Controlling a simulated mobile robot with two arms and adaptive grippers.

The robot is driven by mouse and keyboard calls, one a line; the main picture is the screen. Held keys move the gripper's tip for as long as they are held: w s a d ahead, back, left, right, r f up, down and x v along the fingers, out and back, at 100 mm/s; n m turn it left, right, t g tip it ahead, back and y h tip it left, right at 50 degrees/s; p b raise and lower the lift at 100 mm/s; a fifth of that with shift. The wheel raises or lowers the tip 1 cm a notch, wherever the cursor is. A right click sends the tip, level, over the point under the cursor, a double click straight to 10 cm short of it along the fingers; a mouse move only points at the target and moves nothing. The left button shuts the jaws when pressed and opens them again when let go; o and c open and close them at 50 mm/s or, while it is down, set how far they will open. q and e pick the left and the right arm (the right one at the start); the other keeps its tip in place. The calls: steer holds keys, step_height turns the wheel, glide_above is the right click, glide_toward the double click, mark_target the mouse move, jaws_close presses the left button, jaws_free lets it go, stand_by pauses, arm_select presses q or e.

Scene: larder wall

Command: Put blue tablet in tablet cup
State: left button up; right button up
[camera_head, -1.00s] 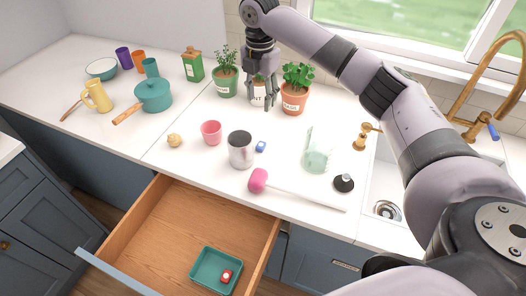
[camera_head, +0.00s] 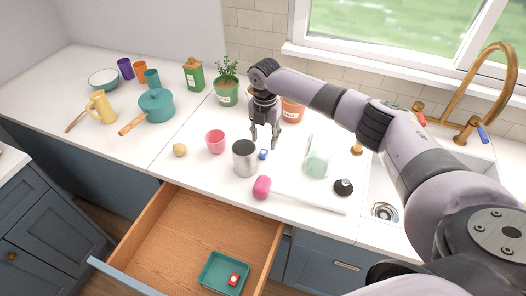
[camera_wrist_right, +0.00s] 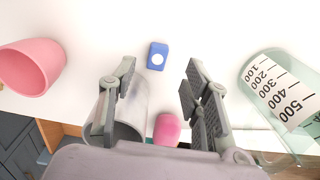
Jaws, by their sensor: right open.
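The blue tablet (camera_head: 263,154), a small blue block with a white round mark on top, lies on the white counter just right of the grey metal cup (camera_head: 245,158). It also shows in the right wrist view (camera_wrist_right: 158,56), just beyond and between my fingertips. A pink cup (camera_head: 215,141) stands further left; I cannot tell which cup is the tablet cup. My right gripper (camera_head: 265,142) is open and empty, above and slightly behind the tablet, pointing down. The grey cup (camera_wrist_right: 128,112) is partly hidden by a finger in the wrist view. My left gripper is not in view.
A glass measuring jug (camera_head: 317,160) stands right of the tablet, and a pink rounded object (camera_head: 262,187) lies in front. Potted herbs (camera_head: 227,86) stand behind. Below, an open drawer (camera_head: 185,240) holds a teal tray (camera_head: 215,271) with a red-and-white block (camera_head: 233,280).

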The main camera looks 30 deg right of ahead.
mark_target(263, 152)
steer(key=f, duration=0.1)
steer(key=f+p, duration=0.1)
steer(key=f, duration=0.1)
steer(key=f+p, duration=0.1)
steer(key=shift+s+a+f, duration=0.15)
steer(key=shift+a+f, duration=0.2)
steer(key=shift+f, duration=0.35)
steer(key=shift+c, duration=0.4)
steer(key=shift+c, duration=0.7)
steer(key=c, duration=0.8)
steer(key=shift+o, duration=0.2)
steer(key=shift+r, duration=0.15)
